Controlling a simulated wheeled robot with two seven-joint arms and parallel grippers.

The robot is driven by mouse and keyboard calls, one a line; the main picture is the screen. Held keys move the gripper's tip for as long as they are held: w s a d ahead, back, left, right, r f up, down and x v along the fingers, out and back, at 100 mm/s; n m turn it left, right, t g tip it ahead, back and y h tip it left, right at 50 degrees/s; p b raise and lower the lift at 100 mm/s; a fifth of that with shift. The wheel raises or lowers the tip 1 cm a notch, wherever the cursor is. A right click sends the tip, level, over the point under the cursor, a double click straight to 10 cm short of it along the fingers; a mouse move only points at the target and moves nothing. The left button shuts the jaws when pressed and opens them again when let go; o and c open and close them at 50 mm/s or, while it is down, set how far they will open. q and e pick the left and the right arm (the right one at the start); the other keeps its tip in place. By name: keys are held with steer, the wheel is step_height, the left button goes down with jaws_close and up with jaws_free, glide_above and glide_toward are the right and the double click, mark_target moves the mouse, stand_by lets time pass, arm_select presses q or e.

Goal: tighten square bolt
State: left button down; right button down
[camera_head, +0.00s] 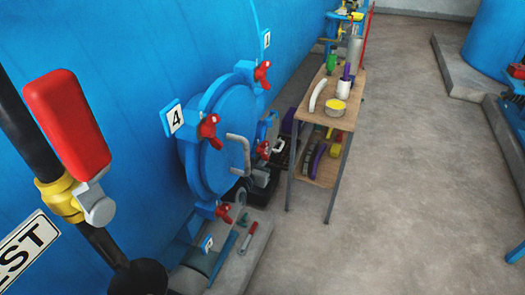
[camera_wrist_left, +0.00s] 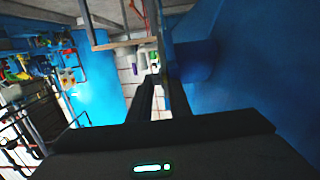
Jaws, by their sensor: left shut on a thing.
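No bolt marked out as the square bolt can be told apart. A blue round hatch (camera_head: 215,140) on the blue vessel wall carries several red-headed clamp bolts, one at the upper left (camera_head: 209,127), one at the top right (camera_head: 262,73), one at the right (camera_head: 263,149) and one at the bottom (camera_head: 223,211). The hatch is closed, with a pale handle (camera_head: 238,150). My left gripper (camera_wrist_left: 158,82) shows only in the left wrist view, its dark fingers close together. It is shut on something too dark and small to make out. My right gripper is not in view.
A wooden-topped table (camera_head: 320,112) with bottles and a yellow tin stands right of the hatch. A red-handled tool (camera_head: 249,238) lies on the plinth below. A red-handled valve lever (camera_head: 67,125) on a dark pipe is close at left.

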arm_select(q)
steer(key=shift+s+d, duration=0.1)
steer(key=shift+d, duration=0.2)
steer(key=c, duration=1.7)
jaws_free()
steer(key=shift+d, duration=0.1)
steer(key=shift+a, duration=0.25)
steer(key=v, duration=1.7)
steer(key=shift+s+d, duration=0.1)
steer(key=shift+s, duration=0.05)
